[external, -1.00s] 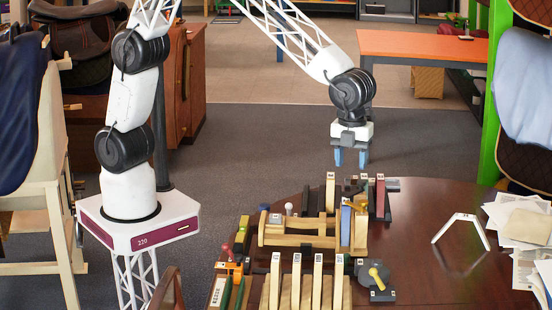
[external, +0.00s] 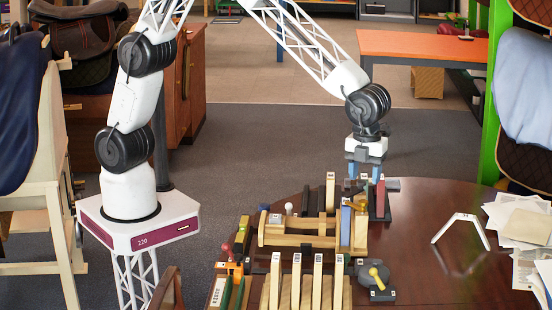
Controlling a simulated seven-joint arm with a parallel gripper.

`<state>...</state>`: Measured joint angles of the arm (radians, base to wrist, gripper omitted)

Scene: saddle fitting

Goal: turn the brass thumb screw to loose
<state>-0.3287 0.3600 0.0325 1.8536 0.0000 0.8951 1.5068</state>
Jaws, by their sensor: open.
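My gripper (external: 364,173) is open, with its blue fingers pointing down at the far edge of the round table. Its fingertips are close to an upright dark red piece (external: 380,198), which partly overlaps them in the picture; I cannot tell if they touch. A yellow, brass-like knob with a handle (external: 376,273) sits on a dark round base at the near right of the fixtures, well nearer the camera than my gripper. It may be the brass thumb screw; its marking is too small to read. Nothing shows between the fingers.
A wooden frame (external: 290,240) with rails stands left of the gripper. Several upright pale boards (external: 297,280) stand in front of it. A white angled bracket (external: 462,226) and papers (external: 520,222) lie to the right. The dark table (external: 430,265) is bare between the knob and bracket.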

